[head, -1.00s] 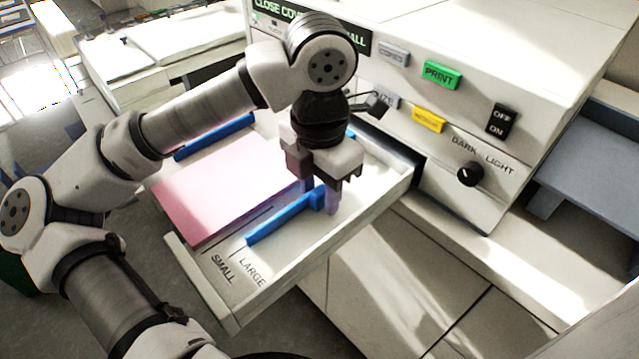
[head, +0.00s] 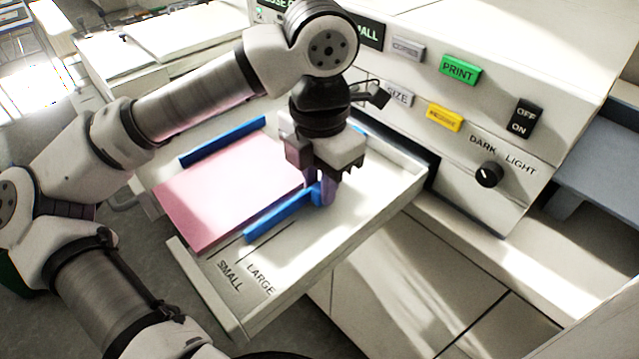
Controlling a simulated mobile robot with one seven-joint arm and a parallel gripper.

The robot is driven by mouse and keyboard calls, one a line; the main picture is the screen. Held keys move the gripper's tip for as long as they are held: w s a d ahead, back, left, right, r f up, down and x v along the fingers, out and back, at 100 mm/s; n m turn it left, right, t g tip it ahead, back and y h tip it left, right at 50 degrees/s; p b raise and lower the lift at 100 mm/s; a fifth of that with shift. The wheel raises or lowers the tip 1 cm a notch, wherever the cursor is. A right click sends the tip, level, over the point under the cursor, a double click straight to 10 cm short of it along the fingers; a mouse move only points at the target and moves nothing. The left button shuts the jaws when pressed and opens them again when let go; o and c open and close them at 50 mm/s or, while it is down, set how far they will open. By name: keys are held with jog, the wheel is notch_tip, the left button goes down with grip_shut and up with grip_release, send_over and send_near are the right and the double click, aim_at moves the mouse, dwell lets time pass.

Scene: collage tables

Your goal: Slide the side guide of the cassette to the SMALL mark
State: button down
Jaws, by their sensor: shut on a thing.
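The cassette (head: 205,293) is a pulled-out cream tray with a pink paper stack (head: 225,195) in it. The side guide (head: 275,218) is a blue bar lying just right of the paper's near right edge. The SMALL mark (head: 229,276) and the LARGE mark (head: 261,280) are printed on the tray floor near its front end. The guide's front end lies close to the line at the SMALL mark; whether it is exactly on it I cannot tell. My gripper (head: 322,190) points down, shut on the guide's raised tab at its far end. The fingers mostly hide the tab.
A second blue guide (head: 222,140) stands along the paper's far left side. The machine's front panel, with a green PRINT button (head: 460,70), a yellow button (head: 444,117) and a dark knob (head: 488,174), rises behind the tray. Bare tray floor lies right of the guide.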

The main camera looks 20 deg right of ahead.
jog(key=shift+w+a, duration=0.2)
jog(key=shift+w, duration=0.25)
jog(key=shift+s+d, duration=0.1)
jog(key=shift+s, duration=0.1)
jog(key=c, duration=1.4)
grip_release()
jog(key=shift+o, duration=0.2)
